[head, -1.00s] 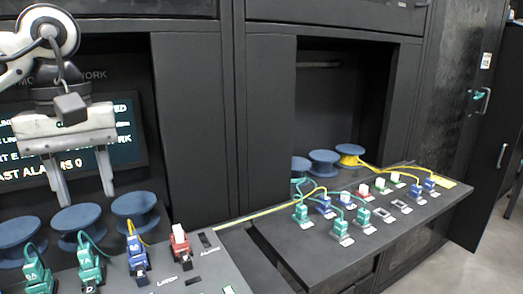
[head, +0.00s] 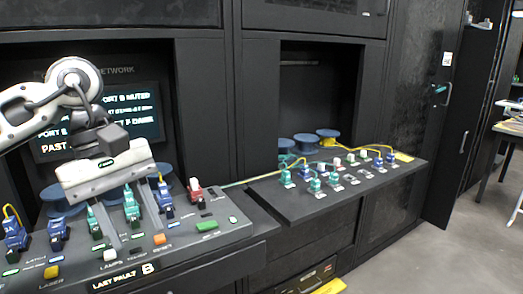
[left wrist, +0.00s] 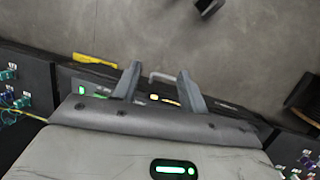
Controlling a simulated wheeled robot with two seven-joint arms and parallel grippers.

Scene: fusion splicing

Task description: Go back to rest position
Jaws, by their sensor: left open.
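My left gripper (head: 136,238) is in front of the left console (head: 190,258) in the head view. Its two grey fingers point down, spread apart, with nothing between them. It also shows in the left wrist view (left wrist: 158,72), its open fingers over grey floor and a panel edge. The fingers cover part of the row of green and blue connectors behind them in the head view. I cannot tell how far the fingertips are from the console. My right gripper is in neither view.
A red connector (head: 195,190) stands at the console's right end. The right shelf (head: 310,207) holds several small connectors, with blue spools (head: 305,143) behind it. A lit screen (head: 140,110) is behind my arm. Open floor (head: 440,260) lies at right.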

